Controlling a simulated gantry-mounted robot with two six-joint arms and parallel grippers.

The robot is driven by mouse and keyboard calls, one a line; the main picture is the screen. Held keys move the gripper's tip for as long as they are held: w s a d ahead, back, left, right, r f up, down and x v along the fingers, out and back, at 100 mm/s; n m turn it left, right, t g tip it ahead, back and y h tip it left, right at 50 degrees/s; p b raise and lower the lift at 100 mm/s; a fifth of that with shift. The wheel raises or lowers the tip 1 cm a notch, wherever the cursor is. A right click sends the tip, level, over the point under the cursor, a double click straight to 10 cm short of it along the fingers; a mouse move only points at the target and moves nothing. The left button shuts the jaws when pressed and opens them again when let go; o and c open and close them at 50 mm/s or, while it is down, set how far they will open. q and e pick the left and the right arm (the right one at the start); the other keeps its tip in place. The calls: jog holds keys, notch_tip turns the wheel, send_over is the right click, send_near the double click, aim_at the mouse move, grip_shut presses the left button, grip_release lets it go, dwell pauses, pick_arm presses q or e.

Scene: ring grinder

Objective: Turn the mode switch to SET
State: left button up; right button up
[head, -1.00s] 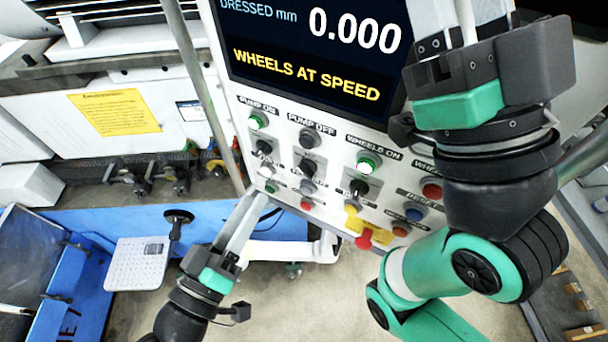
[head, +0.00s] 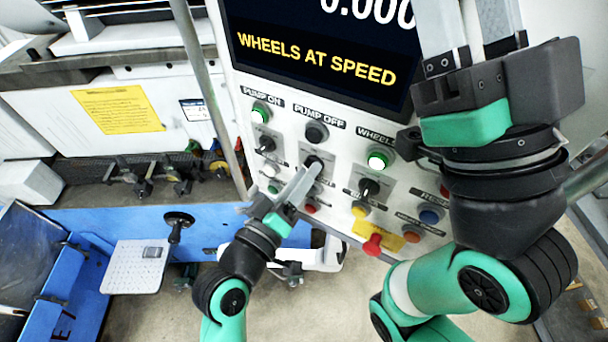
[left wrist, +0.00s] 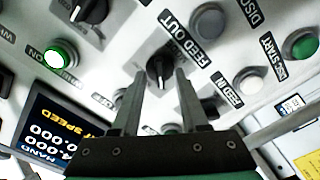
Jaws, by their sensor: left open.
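The control panel (head: 335,135) carries several black rotary switches. My left gripper (head: 306,176) reaches up to the middle one (head: 314,163), below PUMP OFF. In the left wrist view this black knob (left wrist: 160,66) lies between the tips of my open left gripper (left wrist: 159,78), one finger on each side; I cannot tell whether they touch it. The knob's own label and positions are not readable, so I cannot confirm it is the mode switch. My right gripper (head: 468,35) is large at the upper right, its fingertips cut off by the frame.
The screen (head: 315,55) reads WHEELS AT SPEED. Lit green buttons (head: 378,160), a red knob on a yellow plate (head: 373,243) and other buttons crowd the panel. FEED OUT's grey button (left wrist: 207,20) is near the left gripper.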

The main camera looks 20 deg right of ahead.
pick_arm(q)
jog(key=shift+w+d, duration=0.1)
jog(key=shift+d, duration=0.05)
grip_shut()
dwell(0.4)
